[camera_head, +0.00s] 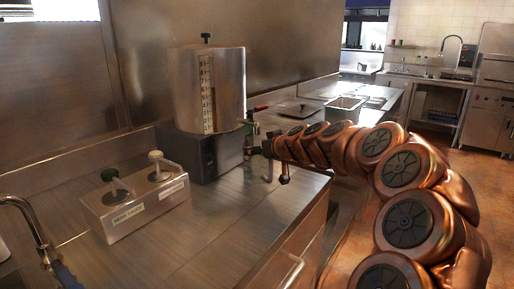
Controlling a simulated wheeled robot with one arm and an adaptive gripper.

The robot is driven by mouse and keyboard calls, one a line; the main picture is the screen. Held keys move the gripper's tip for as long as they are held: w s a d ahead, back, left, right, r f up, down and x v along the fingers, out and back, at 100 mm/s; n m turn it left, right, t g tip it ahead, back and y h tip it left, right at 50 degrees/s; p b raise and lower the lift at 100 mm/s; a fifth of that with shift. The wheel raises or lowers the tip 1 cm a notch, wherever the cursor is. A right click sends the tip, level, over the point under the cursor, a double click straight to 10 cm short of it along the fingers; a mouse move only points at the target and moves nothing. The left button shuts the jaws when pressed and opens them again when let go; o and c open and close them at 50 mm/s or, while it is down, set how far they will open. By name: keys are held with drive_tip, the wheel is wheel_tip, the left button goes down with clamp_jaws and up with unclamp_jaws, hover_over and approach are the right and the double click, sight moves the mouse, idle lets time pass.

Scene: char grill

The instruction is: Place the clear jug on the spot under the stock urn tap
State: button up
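The stock urn (224,92) is a steel cylinder with a sight gauge and a black lid knob. It stands on a dark base (203,153) on the steel counter. Its tap (247,123) sticks out at the right side. My arm reaches in from the right, and my gripper (267,152) is at the counter just right of the urn base, below and beside the tap. The gripper is small and dark here, and its fingers cannot be made out clearly. I cannot make out the clear jug; the spot under the tap is partly covered by my gripper.
A steel two-pump dispenser (136,203) with labels stands on the counter at front left. A curved faucet (27,220) is at the far left. A steel container (344,107) sits on the counter behind my arm. The front counter (185,245) is clear.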

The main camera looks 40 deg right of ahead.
drive_tip(key=shift+s+d+f, duration=0.1)
drive_tip(key=shift+d+f, duration=0.05)
drive_tip(key=o, duration=1.5)
drive_tip(key=shift+o, duration=0.2)
drive_tip(key=b+v, duration=0.1)
drive_tip(key=v, duration=1.1)
